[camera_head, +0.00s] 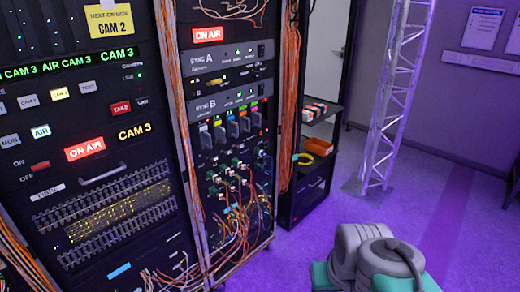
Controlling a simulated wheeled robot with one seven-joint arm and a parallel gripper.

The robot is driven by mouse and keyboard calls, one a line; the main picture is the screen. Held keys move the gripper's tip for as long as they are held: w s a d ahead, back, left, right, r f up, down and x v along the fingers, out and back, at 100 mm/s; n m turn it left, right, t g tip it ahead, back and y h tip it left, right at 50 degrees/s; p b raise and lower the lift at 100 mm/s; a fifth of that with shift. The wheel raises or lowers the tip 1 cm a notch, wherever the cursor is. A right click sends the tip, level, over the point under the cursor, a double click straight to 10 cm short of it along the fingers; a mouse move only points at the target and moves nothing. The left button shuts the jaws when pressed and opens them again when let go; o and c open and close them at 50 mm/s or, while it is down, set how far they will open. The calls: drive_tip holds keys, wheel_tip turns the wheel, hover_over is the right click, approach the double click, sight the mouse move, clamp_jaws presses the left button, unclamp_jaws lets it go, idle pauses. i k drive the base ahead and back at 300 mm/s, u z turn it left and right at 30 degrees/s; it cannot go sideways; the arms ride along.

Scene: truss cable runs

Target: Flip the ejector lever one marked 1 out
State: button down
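A row of grey card modules (232,130) with coloured tabs sits in the right-hand rack, below the panel marked SYNC B (212,104). My gripper is not in view. A grey and teal part at the bottom right looks like my own arm, and it is well apart from the rack.
Green connectors and orange cables (235,215) hang below the modules and spread at the rack's foot. More orange cables (289,90) run down its right side. A black shelf unit (306,195) and a truss tower (385,110) stand to the right. The purple floor is clear there.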

sight(212, 160)
drive_tip(key=z, duration=0.25)
drive_tip(key=i, duration=1.75)
drive_tip(key=u, duration=3.45)
